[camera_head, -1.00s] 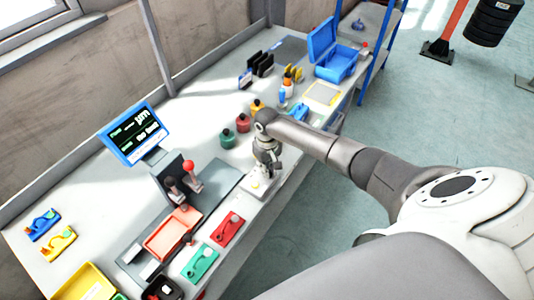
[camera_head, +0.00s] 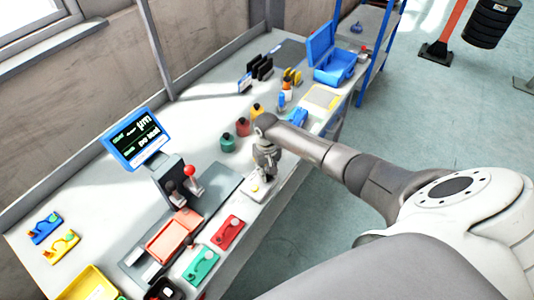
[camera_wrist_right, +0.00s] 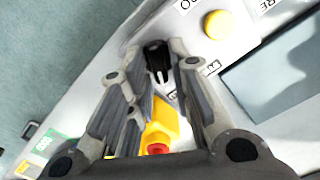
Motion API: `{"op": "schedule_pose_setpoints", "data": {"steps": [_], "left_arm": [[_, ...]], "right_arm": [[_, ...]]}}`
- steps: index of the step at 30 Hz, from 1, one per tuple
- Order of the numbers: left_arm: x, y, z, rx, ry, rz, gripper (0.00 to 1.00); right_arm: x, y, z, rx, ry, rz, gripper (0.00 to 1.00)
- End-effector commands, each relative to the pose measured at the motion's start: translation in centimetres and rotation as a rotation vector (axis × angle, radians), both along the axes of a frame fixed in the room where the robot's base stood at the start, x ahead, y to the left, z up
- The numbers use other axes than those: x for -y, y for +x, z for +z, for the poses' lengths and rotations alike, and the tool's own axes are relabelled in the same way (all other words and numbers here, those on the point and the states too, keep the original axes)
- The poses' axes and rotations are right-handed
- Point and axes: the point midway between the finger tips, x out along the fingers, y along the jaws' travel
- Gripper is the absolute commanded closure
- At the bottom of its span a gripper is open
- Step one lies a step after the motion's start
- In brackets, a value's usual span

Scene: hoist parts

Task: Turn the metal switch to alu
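A partly hidden label (camera_wrist_right: 209,70) is printed beside the knob. A round yellow button (camera_wrist_right: 214,24) sits on the same panel. The blue-framed screen (camera_head: 139,138) shows green and white text, too small to read surely. My left gripper is not in view.
A yellow piece with a red end (camera_wrist_right: 160,128) shows between the fingers. Two levers, one with a red knob (camera_head: 189,170), stand left of the gripper. Red (camera_head: 228,232) and green (camera_head: 201,264) plates lie nearby.

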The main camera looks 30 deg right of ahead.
Motion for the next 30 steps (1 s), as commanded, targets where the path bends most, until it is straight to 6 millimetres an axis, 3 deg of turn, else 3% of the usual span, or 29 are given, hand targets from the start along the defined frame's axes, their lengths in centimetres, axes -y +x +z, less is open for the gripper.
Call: {"op": "schedule_pose_setpoints", "data": {"steps": [14,20,30], "left_arm": [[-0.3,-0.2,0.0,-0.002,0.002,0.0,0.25],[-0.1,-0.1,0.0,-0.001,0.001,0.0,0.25],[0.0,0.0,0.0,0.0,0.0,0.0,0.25]], "right_arm": [[0.0,0.0,0.5,-0.001,0.0,0.003,0.67],[0.1,0.0,3.2,0.001,-0.002,0.003,0.67],[0.1,0.1,10.0,0.001,-0.001,0.001,0.67]]}}
